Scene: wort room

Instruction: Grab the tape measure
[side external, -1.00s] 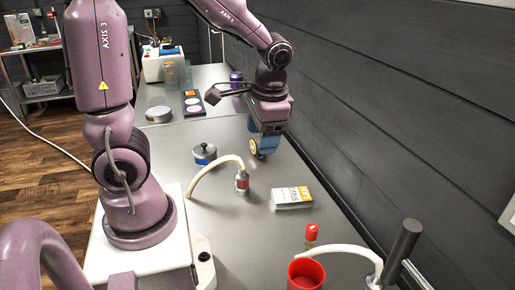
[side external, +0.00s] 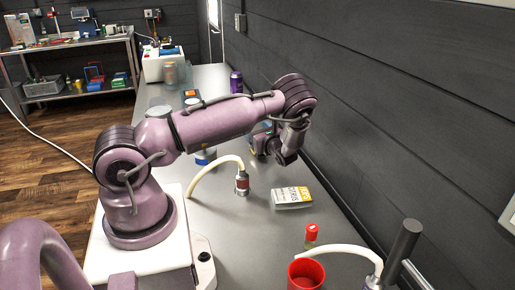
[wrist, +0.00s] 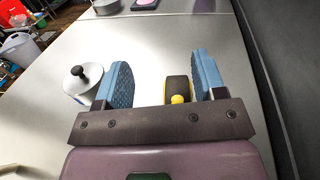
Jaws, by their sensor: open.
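The tape measure (wrist: 178,88), dark with yellow edges and a yellow knob or tab, lies on the grey table in the wrist view. It is between the two blue pads of my gripper (wrist: 162,72), nearer the right pad, with a clear gap to the left one. The pads are apart and not closed on it. In the side external view my gripper (side external: 262,130) is mostly hidden behind my arm, and the tape measure cannot be made out clearly.
A lidded white-and-blue pot (wrist: 83,84) stands just left of the left pad. A curved hose with a metal end (side external: 242,184), a small box (side external: 292,197) and a red cup (side external: 306,274) are nearer the side camera. The dark wall (side external: 400,120) is on the right.

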